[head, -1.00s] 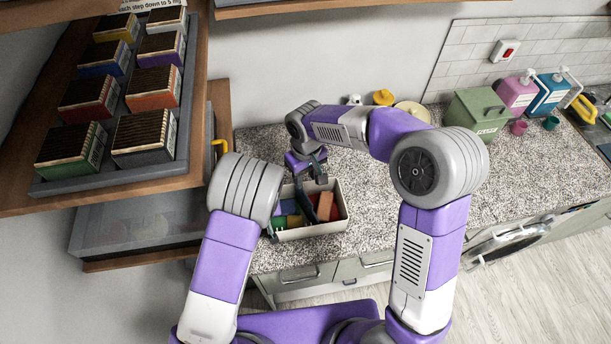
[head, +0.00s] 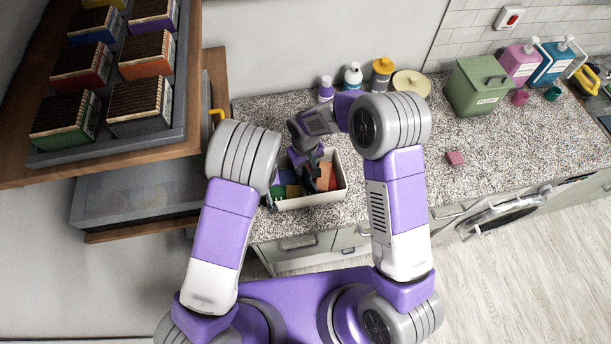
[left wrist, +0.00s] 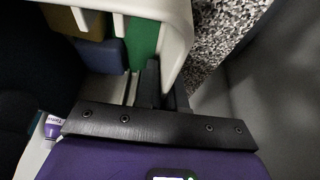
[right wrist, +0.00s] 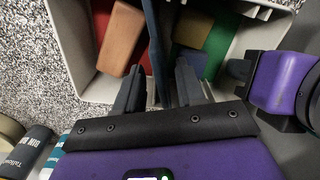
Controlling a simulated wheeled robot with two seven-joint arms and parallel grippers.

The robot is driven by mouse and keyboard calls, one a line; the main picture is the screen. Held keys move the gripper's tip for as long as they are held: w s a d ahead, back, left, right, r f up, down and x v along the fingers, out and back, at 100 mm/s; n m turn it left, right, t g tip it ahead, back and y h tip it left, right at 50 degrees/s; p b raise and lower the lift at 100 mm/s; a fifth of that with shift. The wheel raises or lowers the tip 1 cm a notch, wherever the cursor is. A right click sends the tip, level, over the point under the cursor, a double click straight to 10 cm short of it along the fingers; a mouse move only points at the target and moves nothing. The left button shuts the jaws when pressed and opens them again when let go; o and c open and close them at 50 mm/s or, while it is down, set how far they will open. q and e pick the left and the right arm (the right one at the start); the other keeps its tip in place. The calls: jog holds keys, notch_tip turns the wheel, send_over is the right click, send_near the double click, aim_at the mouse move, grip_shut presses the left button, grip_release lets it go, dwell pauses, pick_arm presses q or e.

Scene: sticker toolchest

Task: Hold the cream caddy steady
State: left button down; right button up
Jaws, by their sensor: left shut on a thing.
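The cream caddy (head: 318,200) stands on the speckled counter with several coloured blocks inside. My left gripper (left wrist: 163,80) is shut on the caddy's wall, beside the green block (left wrist: 143,42). My right gripper (right wrist: 158,75) points down over the caddy, its fingers apart. A thin dark blue piece (right wrist: 154,40) runs between those fingers; I see a gap beside it. An orange-brown block (right wrist: 121,38) lies to its left in the right wrist view. The left fingertips are hard to make out in the head view.
Several bottles (head: 381,72) and a round cream lid (head: 411,82) stand behind the caddy. A green bin (head: 478,88) and a small pink block (head: 454,158) are to the right. A shelf with rows of coloured boxes (head: 140,105) overhangs at the left.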

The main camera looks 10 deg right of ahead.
aim_at(305, 172)
notch_tip(305, 172, down, 3)
jog(key=shift+f, duration=0.2)
jog(key=shift+c, duration=0.3)
grip_shut()
jog(key=shift+r, duration=0.1)
notch_tip(305, 172, up, 10)
jog(key=shift+f, duration=0.1)
